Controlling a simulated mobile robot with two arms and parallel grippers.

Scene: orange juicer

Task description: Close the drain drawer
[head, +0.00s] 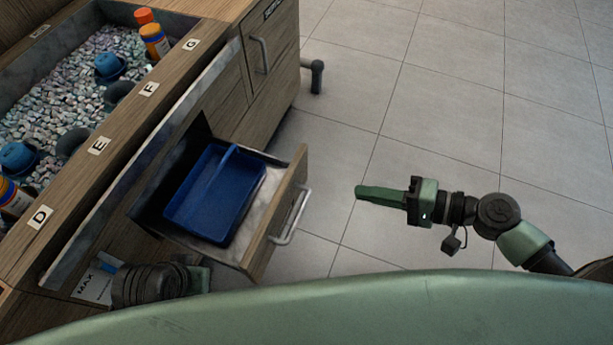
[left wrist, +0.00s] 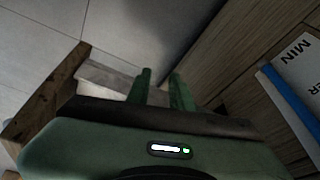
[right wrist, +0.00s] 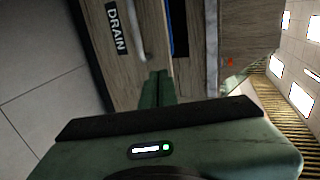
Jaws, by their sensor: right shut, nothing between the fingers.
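The drain drawer (head: 277,232) stands pulled out of the wooden cabinet, with a blue tray (head: 205,200) inside and a metal handle (head: 292,217) on its front. Its front, labelled DRAIN (right wrist: 117,30), shows in the right wrist view. My right gripper (head: 360,191) is shut and empty, out in front of the drawer and apart from the handle, with its fingers towards the drawer. My left gripper (left wrist: 160,75) has its fingers apart with nothing seen between them, beside the drawer's near side. In the head view it is mostly hidden behind my own body and wrist.
A bin of pebbles (head: 75,75) with bottles and blue items lies in the cabinet top, along a labelled wooden edge (head: 120,115). A closed door with a handle (head: 262,55) is beyond the drawer. The tiled floor (head: 450,90) at right is clear.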

